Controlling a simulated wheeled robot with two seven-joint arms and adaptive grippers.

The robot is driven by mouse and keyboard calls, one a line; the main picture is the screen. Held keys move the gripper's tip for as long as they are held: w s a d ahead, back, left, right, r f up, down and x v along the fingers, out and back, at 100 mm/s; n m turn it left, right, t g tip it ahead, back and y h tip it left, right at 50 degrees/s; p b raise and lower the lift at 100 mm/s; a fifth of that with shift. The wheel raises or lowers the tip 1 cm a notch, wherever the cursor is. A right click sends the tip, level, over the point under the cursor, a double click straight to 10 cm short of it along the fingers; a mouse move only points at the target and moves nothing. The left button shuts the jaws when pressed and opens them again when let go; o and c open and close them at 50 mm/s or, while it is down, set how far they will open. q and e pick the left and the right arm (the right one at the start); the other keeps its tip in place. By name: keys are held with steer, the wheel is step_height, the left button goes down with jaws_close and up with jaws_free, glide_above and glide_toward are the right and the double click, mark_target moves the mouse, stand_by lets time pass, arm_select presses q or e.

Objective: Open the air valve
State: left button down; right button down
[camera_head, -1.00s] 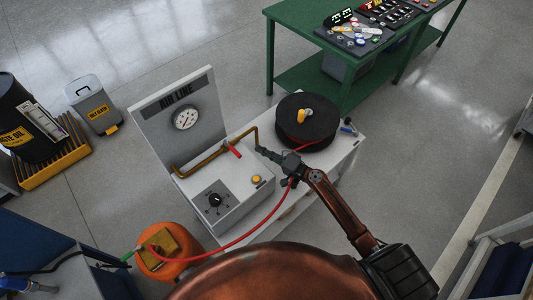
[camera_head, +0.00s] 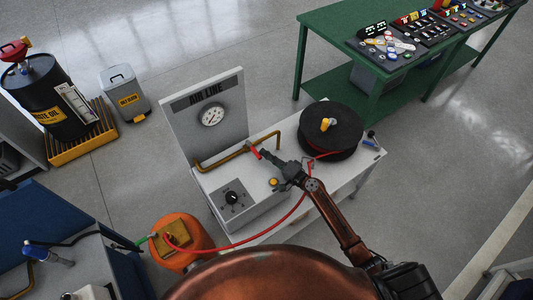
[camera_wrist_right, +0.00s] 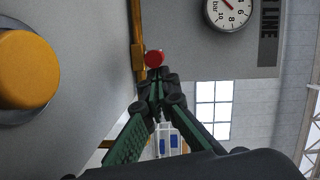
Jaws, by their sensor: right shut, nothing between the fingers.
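The air valve's red handle (camera_head: 253,152) sits on a brass pipe (camera_head: 222,160) that runs along the white AIR LINE unit (camera_head: 208,82). My right gripper (camera_head: 263,153) is shut and empty, with its tips right beside the handle on its right side. In the right wrist view the red handle (camera_wrist_right: 154,58) shows end-on just beyond the closed fingertips (camera_wrist_right: 158,78); I cannot tell whether they touch. A round pressure gauge (camera_head: 212,116) is on the upright panel. My left gripper is not in view.
A black dial (camera_head: 232,198) and a yellow button (camera_head: 273,183) are on the unit's top. A black hose reel (camera_head: 345,139) stands to the right. A red hose (camera_head: 262,236) runs to an orange tank (camera_head: 183,259). A green table (camera_head: 315,75) stands behind.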

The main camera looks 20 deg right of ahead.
steer(key=shift+s+a, duration=0.35)
steer(key=shift+a, duration=0.25)
steer(key=shift+s+a, duration=0.3)
steer(key=shift+a, duration=0.25)
steer(key=shift+d, duration=0.1)
steer(key=shift+d, duration=0.3)
steer(key=d+b, duration=0.1)
steer(key=d, duration=0.1)
steer(key=shift+d+r+b, duration=0.1)
steer(key=shift+d+b, duration=0.2)
steer(key=shift+d, duration=0.05)
steer(key=shift+v, duration=0.8)
steer(key=s, duration=0.2)
steer(key=s+d, duration=0.1)
steer(key=s, duration=0.2)
steer(key=s+d+r, duration=0.1)
steer(key=s, duration=0.2)
steer(key=shift+s, duration=0.15)
